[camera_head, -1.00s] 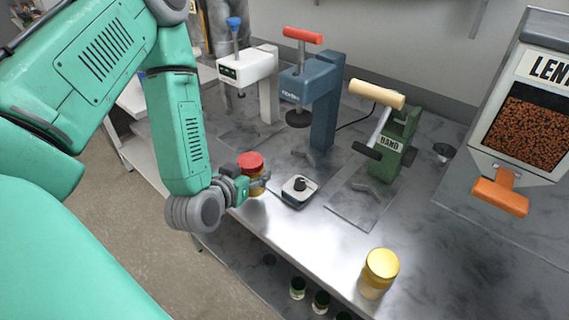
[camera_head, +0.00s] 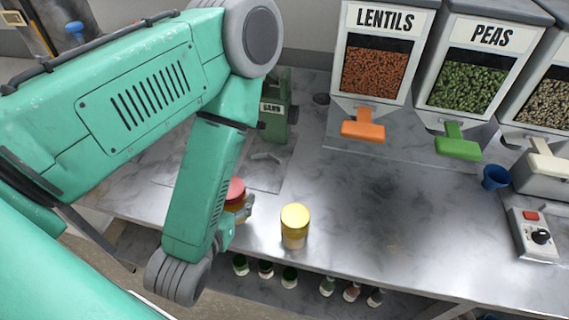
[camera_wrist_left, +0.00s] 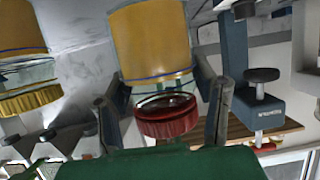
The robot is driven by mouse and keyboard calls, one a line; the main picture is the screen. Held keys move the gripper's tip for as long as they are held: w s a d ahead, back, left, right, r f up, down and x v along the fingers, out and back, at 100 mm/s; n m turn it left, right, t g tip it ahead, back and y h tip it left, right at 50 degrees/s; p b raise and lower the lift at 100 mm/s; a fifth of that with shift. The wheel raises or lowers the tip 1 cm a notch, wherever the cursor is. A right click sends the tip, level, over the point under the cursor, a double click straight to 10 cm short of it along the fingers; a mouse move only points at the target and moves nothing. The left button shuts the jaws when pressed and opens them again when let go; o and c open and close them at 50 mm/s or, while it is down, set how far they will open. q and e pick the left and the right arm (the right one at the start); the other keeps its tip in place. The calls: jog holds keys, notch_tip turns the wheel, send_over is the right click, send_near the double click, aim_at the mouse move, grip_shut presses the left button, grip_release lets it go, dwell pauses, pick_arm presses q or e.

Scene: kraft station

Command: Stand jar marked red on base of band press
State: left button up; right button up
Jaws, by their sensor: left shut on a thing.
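The jar with the red lid (camera_head: 236,188) is held by my left gripper (camera_head: 243,210), in front of the band press. In the left wrist view its red lid (camera_wrist_left: 167,117) and yellow-brown body (camera_wrist_left: 150,45) show between the two fingers of my left gripper (camera_wrist_left: 165,108), which is shut on it. The green band press (camera_head: 278,118) stands behind my left arm, partly hidden by it. Its flat base (camera_head: 262,178) with a V-shaped stop lies on the counter beyond the jar. Whether the jar touches the counter is hidden. My right gripper is out of view.
A yellow-lidded jar (camera_head: 294,226) stands close to the right of the held jar, near the counter's front edge. Lentils (camera_head: 376,68) and peas (camera_head: 472,80) dispensers stand at the back. A blue cup (camera_head: 495,177) and control box (camera_head: 533,235) are at right. The middle counter is clear.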

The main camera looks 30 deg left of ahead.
pick_arm(q)
jog(key=shift+d, duration=0.35)
jog(key=shift+w+a+b, duration=0.1)
jog(key=shift+w+b, duration=0.2)
jog(key=shift+w, duration=0.05)
jog(key=w+b, duration=0.2)
jog(key=w+a+b, duration=0.1)
jog(key=w+b, duration=0.2)
jog(key=w+a+b, duration=0.1)
jog(key=w+b, duration=0.1)
jog(key=w, duration=0.1)
jog(key=shift+w+f, duration=0.1)
jog(key=shift+f, duration=0.15)
jog(key=w, duration=0.2)
jog(key=w+p, duration=0.1)
jog(key=w, duration=0.1)
jog(key=w+a+p, duration=0.1)
jog(key=w, duration=0.1)
jog(key=shift+w+a+r, duration=0.1)
jog(key=shift+w+r, duration=0.25)
jog(key=shift+w, duration=0.05)
jog(key=shift+w+a, duration=0.25)
jog(key=shift+w, duration=0.3)
jog(key=f, duration=0.3)
jog(key=shift+w+a, duration=0.15)
jog(key=shift+w, duration=0.15)
jog(key=shift+f, duration=0.45)
